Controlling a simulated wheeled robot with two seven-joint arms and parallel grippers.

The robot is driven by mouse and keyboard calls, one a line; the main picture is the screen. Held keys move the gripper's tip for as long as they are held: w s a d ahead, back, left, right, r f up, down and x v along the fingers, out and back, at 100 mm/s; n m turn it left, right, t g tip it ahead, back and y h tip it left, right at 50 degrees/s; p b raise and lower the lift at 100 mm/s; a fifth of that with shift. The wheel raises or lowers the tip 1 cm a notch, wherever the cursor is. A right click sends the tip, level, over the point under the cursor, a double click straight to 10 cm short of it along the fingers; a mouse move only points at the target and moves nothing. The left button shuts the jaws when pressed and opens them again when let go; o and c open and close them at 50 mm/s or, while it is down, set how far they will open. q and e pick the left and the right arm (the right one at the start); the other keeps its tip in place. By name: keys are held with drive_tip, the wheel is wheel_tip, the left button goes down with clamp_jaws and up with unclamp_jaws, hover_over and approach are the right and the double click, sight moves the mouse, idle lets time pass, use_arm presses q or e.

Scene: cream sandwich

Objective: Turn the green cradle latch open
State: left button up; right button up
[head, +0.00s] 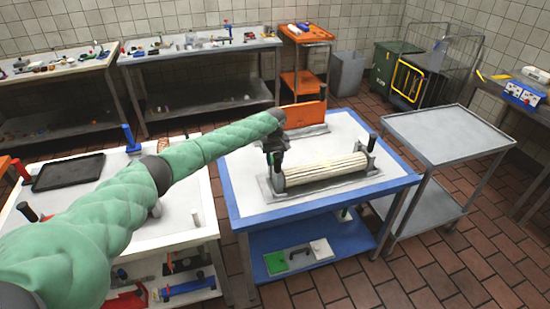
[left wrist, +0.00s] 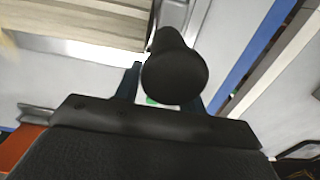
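A cream ribbed roll (head: 325,169) lies in a grey metal cradle (head: 345,186) on the blue-edged table. My left gripper (head: 274,157) points down at the roll's left end. In the left wrist view a black rounded knob (left wrist: 175,75) stands between my left fingers (left wrist: 165,98), which look apart. A gap shows beside the left finger, and contact with the knob cannot be told. A small green patch (left wrist: 151,101) shows beneath the knob, mostly hidden; I cannot tell whether it is the latch. The latch is not clear in the head view. My right gripper is not in view.
A black upright handle (head: 372,141) stands at the cradle's right end. An orange panel (head: 305,115) stands behind the roll. A bare grey cart (head: 450,135) is at the right. A white table with a black tray (head: 68,173) is at the left.

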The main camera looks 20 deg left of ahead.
use_arm(q)
clamp_jaws()
